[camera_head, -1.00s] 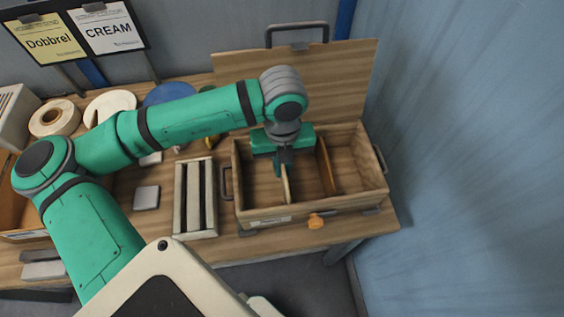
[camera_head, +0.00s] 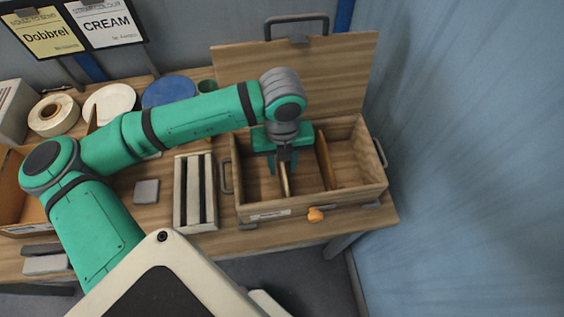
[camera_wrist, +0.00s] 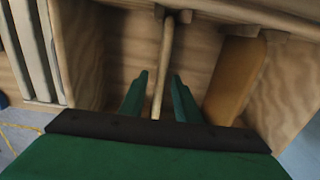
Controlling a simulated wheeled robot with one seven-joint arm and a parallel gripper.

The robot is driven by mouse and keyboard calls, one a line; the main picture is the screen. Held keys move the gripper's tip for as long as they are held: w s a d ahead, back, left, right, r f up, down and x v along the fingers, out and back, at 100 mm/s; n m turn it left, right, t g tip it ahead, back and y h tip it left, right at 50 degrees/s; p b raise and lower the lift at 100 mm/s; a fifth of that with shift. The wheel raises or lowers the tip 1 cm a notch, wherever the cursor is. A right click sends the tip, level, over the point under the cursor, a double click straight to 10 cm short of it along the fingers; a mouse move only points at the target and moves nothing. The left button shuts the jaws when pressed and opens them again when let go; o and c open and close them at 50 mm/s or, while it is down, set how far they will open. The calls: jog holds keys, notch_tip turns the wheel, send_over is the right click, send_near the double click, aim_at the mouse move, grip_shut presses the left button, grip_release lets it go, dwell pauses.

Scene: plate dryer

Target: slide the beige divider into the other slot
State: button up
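The beige divider (camera_head: 284,184) stands upright in the wooden box (camera_head: 308,208), left of the brown divider (camera_head: 325,160). In the wrist view, the beige divider (camera_wrist: 162,68) runs between my gripper's two fingers (camera_wrist: 160,98), with a gap on each side. Its far end is between two small wooden guide blocks on the box wall (camera_wrist: 178,14). My gripper (camera_head: 283,160) is open over the box and astride the divider. The brown divider (camera_wrist: 233,75) is to the right of my fingers. How deep the beige divider sits, and its near end, I cannot tell.
The box lid (camera_head: 345,75) stands open behind. Plates (camera_head: 168,92) and a tape roll (camera_head: 54,115) are at the back left. A blue wall is right.

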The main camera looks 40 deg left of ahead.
jog(key=shift+r, duration=0.1)
notch_tip(320, 180, up, 10)
jog(key=shift+w+f, duration=0.1)
jog(key=shift+f, duration=0.05)
jog(key=shift+a+r, duration=0.1)
jog(key=shift+r, duration=0.35)
jog(key=shift+s, duration=0.2)
dwell(0.4)
jog(key=shift+w, duration=0.1)
